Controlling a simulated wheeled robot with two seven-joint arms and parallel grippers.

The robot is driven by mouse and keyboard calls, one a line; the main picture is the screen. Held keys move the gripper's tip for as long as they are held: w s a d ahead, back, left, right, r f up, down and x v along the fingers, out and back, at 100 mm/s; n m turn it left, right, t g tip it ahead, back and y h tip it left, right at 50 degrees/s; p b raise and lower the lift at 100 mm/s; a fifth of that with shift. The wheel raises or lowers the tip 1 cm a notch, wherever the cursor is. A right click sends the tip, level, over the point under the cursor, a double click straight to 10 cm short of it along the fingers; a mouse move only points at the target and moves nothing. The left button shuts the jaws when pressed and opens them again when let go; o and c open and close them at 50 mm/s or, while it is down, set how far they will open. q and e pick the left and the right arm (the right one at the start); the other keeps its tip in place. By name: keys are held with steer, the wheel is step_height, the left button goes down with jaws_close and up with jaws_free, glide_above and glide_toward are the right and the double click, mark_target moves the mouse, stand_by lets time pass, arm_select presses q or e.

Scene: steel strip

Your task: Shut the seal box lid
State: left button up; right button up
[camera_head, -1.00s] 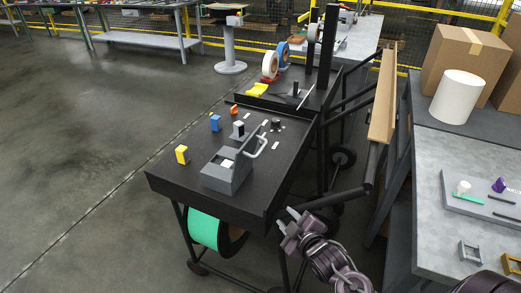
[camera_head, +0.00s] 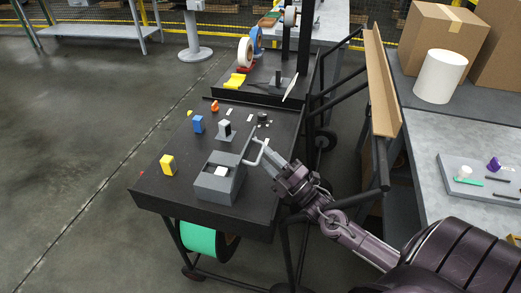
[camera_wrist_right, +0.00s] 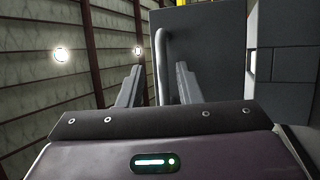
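The grey seal box (camera_head: 212,187) sits on the front part of the black cart top, with a white patch inside its opening. Its lid (camera_head: 240,158) stands raised, seen nearly edge-on, and carries a pale bar handle (camera_head: 256,160) on its right side. My right gripper (camera_head: 266,152) is at the handle, its fingers pointing toward the lid. In the right wrist view the two fingers (camera_wrist_right: 158,78) are spread, with the handle (camera_wrist_right: 160,45) between them and the dark lid panel (camera_wrist_right: 207,45) behind. Whether a finger touches the handle I cannot tell. My left gripper is not in view.
On the cart top (camera_head: 160,200) are a yellow block (camera_head: 168,165), a blue block (camera_head: 198,124) and a grey-black piece (camera_head: 224,130). A green roll (camera_head: 197,238) hangs below. A grey workbench (camera_head: 440,140) with cardboard boxes (camera_head: 431,40) stands at the right.

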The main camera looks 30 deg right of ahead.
steer(key=x, duration=0.2)
steer(key=shift+w+a, duration=0.1)
steer(key=shift+w, duration=0.3)
jaws_close()
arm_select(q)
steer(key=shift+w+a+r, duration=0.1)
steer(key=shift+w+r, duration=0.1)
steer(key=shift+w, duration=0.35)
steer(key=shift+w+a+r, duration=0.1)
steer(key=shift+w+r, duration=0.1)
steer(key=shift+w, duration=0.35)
